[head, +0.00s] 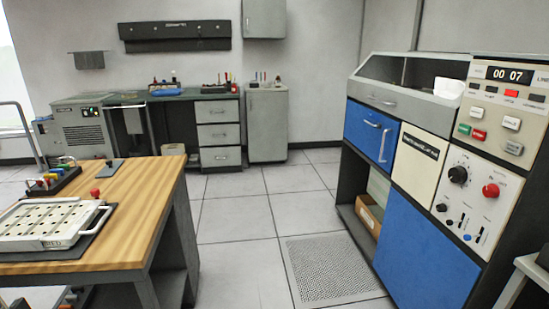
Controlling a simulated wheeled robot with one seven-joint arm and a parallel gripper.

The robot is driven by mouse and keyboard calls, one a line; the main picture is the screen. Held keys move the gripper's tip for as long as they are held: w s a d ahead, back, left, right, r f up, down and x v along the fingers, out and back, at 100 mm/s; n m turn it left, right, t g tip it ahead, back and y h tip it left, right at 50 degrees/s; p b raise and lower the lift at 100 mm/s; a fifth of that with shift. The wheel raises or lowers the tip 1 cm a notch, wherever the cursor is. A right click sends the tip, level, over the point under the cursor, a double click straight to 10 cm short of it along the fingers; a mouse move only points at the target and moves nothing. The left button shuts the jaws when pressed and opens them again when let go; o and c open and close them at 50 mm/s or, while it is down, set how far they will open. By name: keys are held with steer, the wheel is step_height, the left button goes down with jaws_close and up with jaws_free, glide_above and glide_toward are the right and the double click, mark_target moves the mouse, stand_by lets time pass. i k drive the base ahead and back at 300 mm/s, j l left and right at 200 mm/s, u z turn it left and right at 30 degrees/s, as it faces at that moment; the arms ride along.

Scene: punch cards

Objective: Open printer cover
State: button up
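A large machine with blue and grey panels, which looks like the printer (425,240), stands at the right. Its grey upper front panel (392,108) has a small handle. Above it is a recessed or glazed top section (412,72); I cannot tell whether a clear cover lies over it. A white sheet-like piece (449,88) shows at its right end. A blue front panel (360,138) below has handles and looks closed. Which part is the printer cover is not certain. My gripper is not in view.
A control panel (480,195) with knobs and a red button adjoins the machine's right side. A wooden table (130,215) with a metal tray (50,222) stands at the left. Open tiled floor (235,215) with a perforated tile (325,270) lies between. A workbench (190,97) lines the back wall.

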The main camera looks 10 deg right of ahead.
mark_target(372, 84)
steer(key=i+j, duration=0.1)
steer(key=i, duration=1.8)
steer(key=l+z, duration=0.05)
steer(key=l, duration=0.05)
